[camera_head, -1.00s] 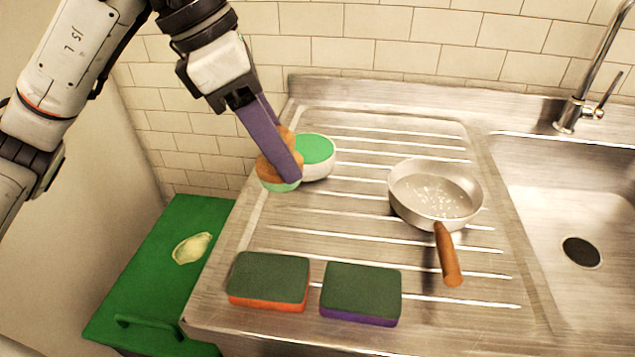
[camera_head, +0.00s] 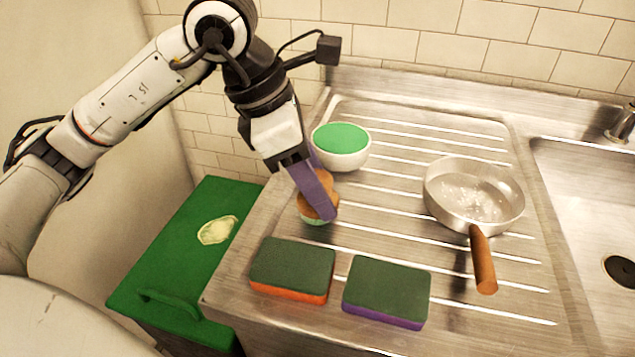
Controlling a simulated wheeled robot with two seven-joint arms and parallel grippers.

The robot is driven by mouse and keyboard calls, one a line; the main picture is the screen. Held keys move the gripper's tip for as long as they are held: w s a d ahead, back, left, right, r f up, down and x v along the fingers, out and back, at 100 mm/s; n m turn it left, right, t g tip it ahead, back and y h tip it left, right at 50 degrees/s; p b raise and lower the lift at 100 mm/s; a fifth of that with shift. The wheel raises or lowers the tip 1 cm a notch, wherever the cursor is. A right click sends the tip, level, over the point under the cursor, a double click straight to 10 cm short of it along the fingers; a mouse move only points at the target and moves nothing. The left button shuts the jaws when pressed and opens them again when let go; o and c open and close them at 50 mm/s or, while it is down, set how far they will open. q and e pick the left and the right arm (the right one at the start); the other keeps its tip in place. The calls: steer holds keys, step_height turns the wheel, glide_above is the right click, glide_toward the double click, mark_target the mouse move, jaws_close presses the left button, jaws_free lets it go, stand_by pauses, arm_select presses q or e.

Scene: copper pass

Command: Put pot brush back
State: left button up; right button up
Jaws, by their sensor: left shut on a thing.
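My left gripper (camera_head: 325,212) has purple fingers and points down over the left part of the ribbed steel drainboard (camera_head: 385,140). It is shut on the pot brush (camera_head: 304,208), which has a rounded orange-brown wooden top and pale green bristles underneath. The fingers hide part of the brush. I cannot tell whether the bristles touch the drainboard. A white bowl (camera_head: 345,161) with a green inside or filling stands just behind the brush. My right gripper is not in view.
A metal pan (camera_head: 436,207) with a wooden handle stands to the right. Two dark green sponges, one orange-based (camera_head: 290,294) and one purple-based (camera_head: 386,320), lie at the front. A green bin (camera_head: 150,270) stands left, below the drainboard. The sink (camera_head: 580,190) is at right.

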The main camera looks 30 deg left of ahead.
arm_select(q)
steer(key=shift+f, duration=0.1)
steer(key=o, duration=1.1)
steer(key=shift+a+r, duration=0.1)
steer(key=shift+r, duration=0.35)
steer(key=p+v, duration=0.1)
steer(key=v, duration=1)
steer(key=shift+r, duration=0.2)
steer(key=shift+s, duration=0.15)
